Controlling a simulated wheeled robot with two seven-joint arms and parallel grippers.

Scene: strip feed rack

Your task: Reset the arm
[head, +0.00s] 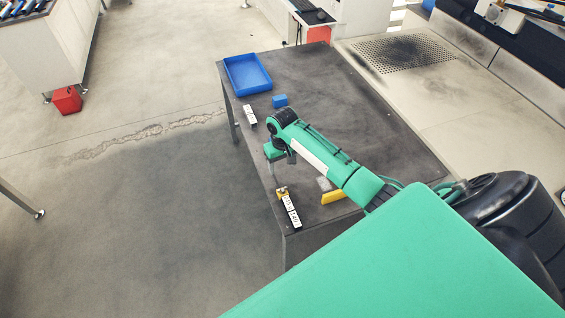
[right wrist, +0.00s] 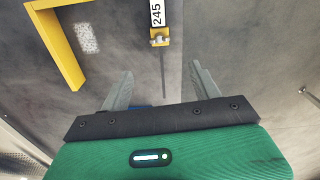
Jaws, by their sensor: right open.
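My right gripper (head: 274,155) hangs over the dark table (head: 345,100), near its left edge, with its fingertips hard to make out in the head view. In the right wrist view the right gripper (right wrist: 160,88) has its two grey fingers spread apart, with nothing between them. A white labelled strip with a yellow end piece (head: 288,207) lies near the table's front left corner, apart from the gripper. It also shows in the right wrist view as a strip marked 245 (right wrist: 157,14), ahead of the fingers. My left gripper is not in view.
A blue tray (head: 247,74), a small blue block (head: 280,100) and another white labelled piece (head: 249,115) are on the table's far left. A yellow bracket (head: 333,197) and a grey speckled patch (head: 324,184) are near the front. The table's right rear is clear.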

